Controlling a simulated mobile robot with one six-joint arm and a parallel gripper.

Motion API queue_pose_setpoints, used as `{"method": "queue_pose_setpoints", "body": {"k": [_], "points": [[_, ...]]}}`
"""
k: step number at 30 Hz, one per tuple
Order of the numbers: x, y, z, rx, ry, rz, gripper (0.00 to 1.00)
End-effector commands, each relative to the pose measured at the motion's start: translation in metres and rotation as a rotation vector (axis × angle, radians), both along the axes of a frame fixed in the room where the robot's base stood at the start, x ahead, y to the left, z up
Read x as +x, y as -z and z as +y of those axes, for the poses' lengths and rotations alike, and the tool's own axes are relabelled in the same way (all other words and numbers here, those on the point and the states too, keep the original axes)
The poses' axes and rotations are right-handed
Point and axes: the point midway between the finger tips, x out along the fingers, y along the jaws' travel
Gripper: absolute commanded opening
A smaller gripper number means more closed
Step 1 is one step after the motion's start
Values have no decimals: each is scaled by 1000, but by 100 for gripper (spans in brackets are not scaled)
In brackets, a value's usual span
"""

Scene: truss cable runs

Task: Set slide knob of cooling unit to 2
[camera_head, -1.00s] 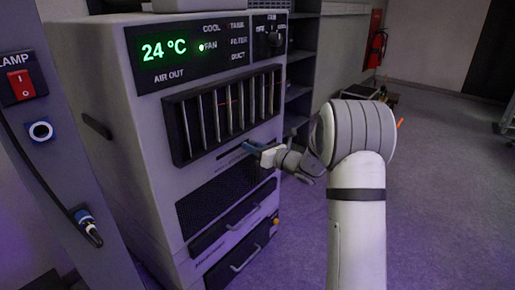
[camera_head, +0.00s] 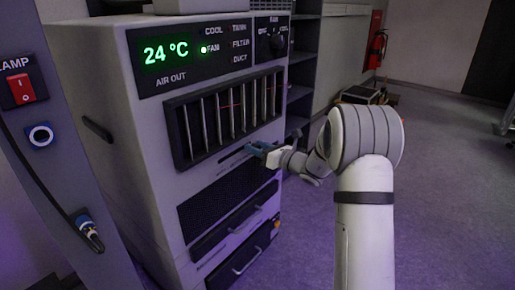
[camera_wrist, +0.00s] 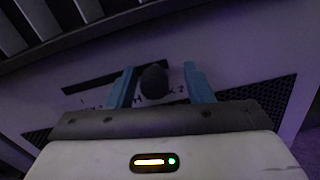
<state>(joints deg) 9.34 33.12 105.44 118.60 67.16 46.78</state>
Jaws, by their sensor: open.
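The cooling unit (camera_head: 150,115) is a tall grey cabinet with a green 24 °C display. Its slide knob (camera_wrist: 153,86) is a dark rounded stub on a horizontal slot (camera_wrist: 88,82) below the vent, seen in the wrist view. A 2 shows just right of the knob; the marks further left are hard to read. My gripper (camera_wrist: 159,69) is open, with one blue finger on each side of the knob. A small gap shows on the right; contact on the left cannot be told. In the head view my gripper (camera_head: 266,147) is at the slot and the knob is hidden.
The vent with vertical slats (camera_head: 225,115) is just above the slot. A dark mesh grille (camera_head: 220,200) and drawers with handles (camera_head: 240,262) are below. A rotary knob (camera_head: 278,42) is at the upper right. A lamp switch panel (camera_head: 22,88) stands left. Open floor lies right.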

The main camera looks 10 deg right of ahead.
Motion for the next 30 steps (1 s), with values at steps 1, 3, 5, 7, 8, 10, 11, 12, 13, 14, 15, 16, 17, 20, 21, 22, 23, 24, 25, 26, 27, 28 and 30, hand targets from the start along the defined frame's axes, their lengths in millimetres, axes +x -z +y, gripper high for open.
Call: {"method": "queue_pose_setpoints", "body": {"k": [1, 3, 5, 7, 8, 10, 11, 12, 13, 14, 15, 16, 17, 20, 21, 22, 23, 24, 25, 26, 27, 28, 30], "points": [[-1, 0, -1, 0, 0, 0, 47], [-5, -1, -6, -1, 2, 1, 47], [-11, -1, -12, 0, 3, 2, 47], [-20, -2, -20, 1, 3, 2, 47], [-24, -2, -24, 0, 3, 3, 47], [-32, -2, -33, 0, 3, 1, 47], [-36, -2, -37, 0, 4, 1, 47], [-40, -2, -41, -1, 4, 1, 47], [-43, -2, -44, 0, 3, 0, 47], [-46, -2, -46, 0, 3, 1, 47], [-49, -1, -49, 0, 3, 1, 47], [-51, -1, -51, 0, 3, 1, 47], [-52, -1, -53, 0, 3, 1, 47], [-55, 0, -55, 0, 2, 0, 47], [-55, 0, -55, 1, 1, -1, 47], [-55, 0, -55, 1, 1, -1, 47], [-55, 0, -55, 0, 1, 0, 47], [-55, 0, -55, -1, 1, -1, 47], [-55, 0, -55, 0, 1, 0, 47], [-55, 0, -55, 0, 1, 0, 47], [-55, 0, -55, -1, 1, -1, 47], [-55, -1, -54, -2, -1, -1, 47], [-59, -8, -50, -22, -17, -6, 47]]}}
